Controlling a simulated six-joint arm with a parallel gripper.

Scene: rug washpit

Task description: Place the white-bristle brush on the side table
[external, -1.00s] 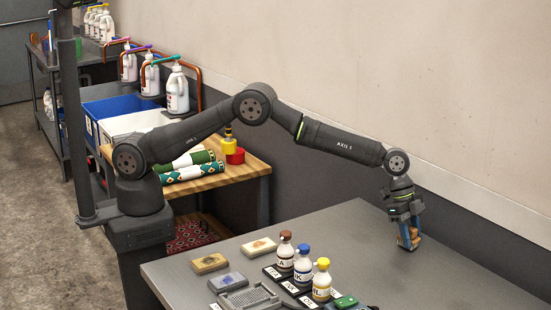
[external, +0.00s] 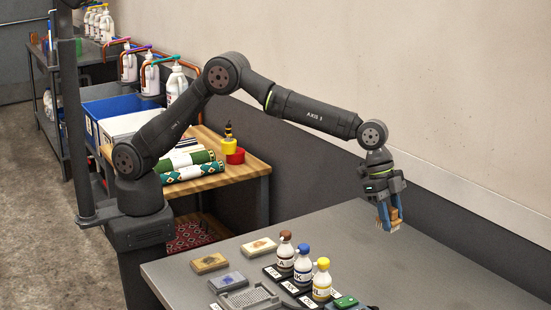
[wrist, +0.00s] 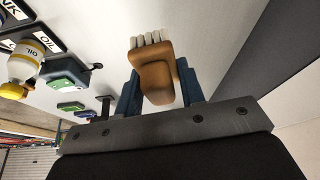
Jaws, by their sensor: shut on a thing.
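My gripper (external: 389,219) is shut on the white-bristle brush (external: 396,216), above the far part of the grey table (external: 440,270). In the wrist view, the brush (wrist: 157,76) has a tan wooden body between my blue fingers, with a row of white bristle tufts at its far end. The bristles point down in the external view. A wooden-topped side table (external: 235,178) stands at the left, behind my arm's base.
Brown-, blue- and yellow-capped bottles (external: 303,265) stand on labelled mats at the grey table's front. Beside them are several block-like pieces (external: 258,248) and a grey tray (external: 250,298). Blue and white bins (external: 125,113) stand beyond the wooden table. A wall runs behind.

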